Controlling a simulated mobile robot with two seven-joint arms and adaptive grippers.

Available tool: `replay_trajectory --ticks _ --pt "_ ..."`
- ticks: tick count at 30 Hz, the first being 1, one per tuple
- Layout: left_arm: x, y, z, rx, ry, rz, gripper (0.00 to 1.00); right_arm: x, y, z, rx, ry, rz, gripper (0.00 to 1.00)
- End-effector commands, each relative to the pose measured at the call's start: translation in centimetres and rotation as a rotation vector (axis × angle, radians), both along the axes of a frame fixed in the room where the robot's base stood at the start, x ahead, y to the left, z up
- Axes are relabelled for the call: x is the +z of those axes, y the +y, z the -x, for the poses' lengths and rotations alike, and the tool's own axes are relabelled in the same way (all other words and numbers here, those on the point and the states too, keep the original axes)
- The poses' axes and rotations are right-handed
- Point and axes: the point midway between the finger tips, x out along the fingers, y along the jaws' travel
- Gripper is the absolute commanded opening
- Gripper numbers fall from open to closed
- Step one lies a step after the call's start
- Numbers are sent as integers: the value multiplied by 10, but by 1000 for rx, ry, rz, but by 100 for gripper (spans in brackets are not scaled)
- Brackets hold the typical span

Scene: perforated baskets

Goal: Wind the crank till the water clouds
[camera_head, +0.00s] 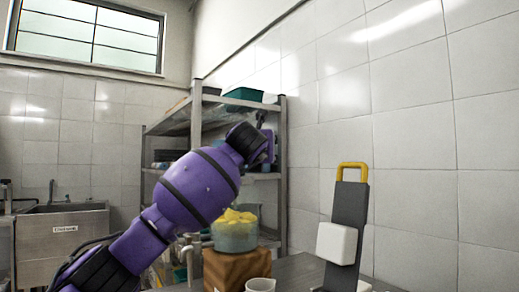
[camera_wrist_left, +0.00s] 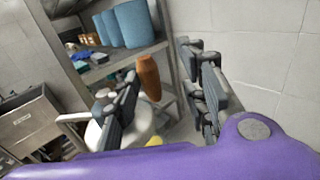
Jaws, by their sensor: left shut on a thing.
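My left gripper (camera_head: 265,144) is at the end of the purple arm, above the bowl. In the left wrist view its fingers (camera_wrist_left: 165,100) are spaced around an orange-brown upright handle (camera_wrist_left: 148,76), and it is shut on it. The handle is hidden in the head view. A clear bowl (camera_head: 235,238) with yellow pieces (camera_head: 236,216) stands on a brown wooden block (camera_head: 232,268). Water in it cannot be made out clearly. A pale rounded thing (camera_wrist_left: 138,128) shows below the fingers in the wrist view. My right gripper is not in view.
A white cup (camera_head: 260,284) stands in front of the block. A dark upright stand (camera_head: 348,215) with a white box (camera_head: 337,243) and a yellow handle (camera_head: 352,168) is on the right. Metal shelves (camera_head: 196,125) stand behind, a sink (camera_head: 62,245) at left.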

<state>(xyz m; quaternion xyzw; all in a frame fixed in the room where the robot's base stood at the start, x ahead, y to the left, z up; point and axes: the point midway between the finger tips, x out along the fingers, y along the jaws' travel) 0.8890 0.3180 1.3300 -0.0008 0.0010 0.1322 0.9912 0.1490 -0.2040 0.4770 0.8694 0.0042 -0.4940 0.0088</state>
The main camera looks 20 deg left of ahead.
Motion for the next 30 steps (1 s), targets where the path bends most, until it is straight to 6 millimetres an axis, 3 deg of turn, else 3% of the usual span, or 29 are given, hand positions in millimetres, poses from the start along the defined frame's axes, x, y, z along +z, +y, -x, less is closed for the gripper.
replay_trajectory --ticks 6,12,24,28,30 --pt "1 -17 42 -14 -4 -2 34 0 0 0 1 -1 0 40" --pt "1 -22 69 -10 -5 -1 34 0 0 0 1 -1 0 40" --pt "1 -23 78 -5 -4 0 34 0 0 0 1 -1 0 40" --pt "-4 -22 76 -18 15 11 19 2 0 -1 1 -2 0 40" --pt "-16 -21 72 -52 55 41 10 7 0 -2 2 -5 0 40"
